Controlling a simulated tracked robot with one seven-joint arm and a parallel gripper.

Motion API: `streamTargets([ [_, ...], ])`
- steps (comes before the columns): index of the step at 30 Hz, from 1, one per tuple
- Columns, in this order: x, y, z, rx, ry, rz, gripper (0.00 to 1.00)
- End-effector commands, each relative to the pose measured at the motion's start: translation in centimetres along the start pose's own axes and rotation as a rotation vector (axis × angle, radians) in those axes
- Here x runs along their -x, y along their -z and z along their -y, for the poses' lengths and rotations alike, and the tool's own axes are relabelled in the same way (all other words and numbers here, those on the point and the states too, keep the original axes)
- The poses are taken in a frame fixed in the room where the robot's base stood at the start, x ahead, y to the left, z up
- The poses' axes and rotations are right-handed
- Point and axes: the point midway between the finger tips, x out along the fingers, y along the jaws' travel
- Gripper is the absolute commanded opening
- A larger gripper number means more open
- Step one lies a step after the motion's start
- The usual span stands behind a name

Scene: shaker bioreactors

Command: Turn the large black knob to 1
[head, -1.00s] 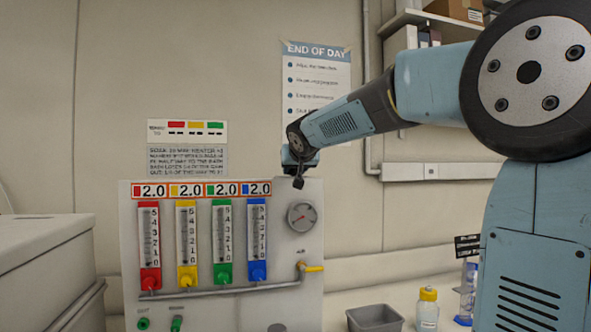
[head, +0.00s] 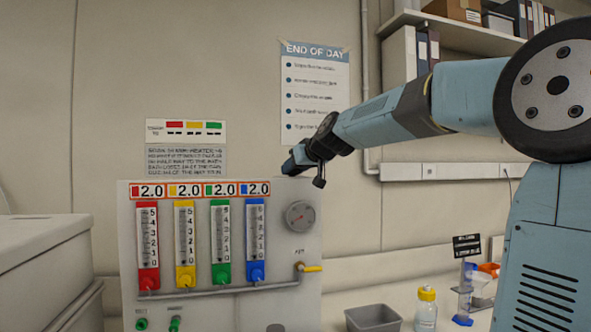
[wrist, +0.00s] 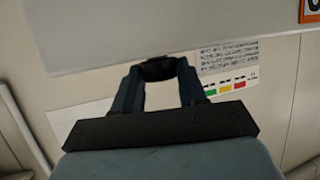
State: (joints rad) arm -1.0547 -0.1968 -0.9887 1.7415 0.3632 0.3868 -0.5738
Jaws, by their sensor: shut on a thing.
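My gripper (head: 291,166) is above the top edge of the grey flow panel (head: 290,275), to the right of its middle, with its blue fingers pointing left. In the wrist view, my gripper (wrist: 158,68) has a dark thing (wrist: 157,70) between its fingertips. I cannot tell what this thing is. The large black knob cannot be made out for certain. A dark round part (head: 277,328) at the panel's bottom is cut off by the picture edge, and no number shows by it.
The panel carries four coloured flow tubes, a round gauge (head: 300,216) and a yellow-handled valve (head: 312,268). A grey bin (head: 374,319) and a yellow-capped bottle (head: 426,308) stand on the bench at right. A shelf is at upper right.

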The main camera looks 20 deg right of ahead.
Motion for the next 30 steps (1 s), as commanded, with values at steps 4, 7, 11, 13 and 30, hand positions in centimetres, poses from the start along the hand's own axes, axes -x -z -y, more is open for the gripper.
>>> streamTargets([
  [4, -0.04, -0.09, 0.02, 0.021, 0.056, 0.003, 0.11],
  [7, -0.08, -0.11, 0.02, 0.036, 0.092, 0.003, 0.11],
  [11, -0.07, -0.13, -0.08, 0.055, 0.140, 0.003, 0.11],
  [13, -0.08, -0.10, -0.14, 0.067, 0.165, 0.002, 0.11],
  [30, -0.16, -0.08, -0.59, 0.165, 0.407, 0.001, 0.11],
])
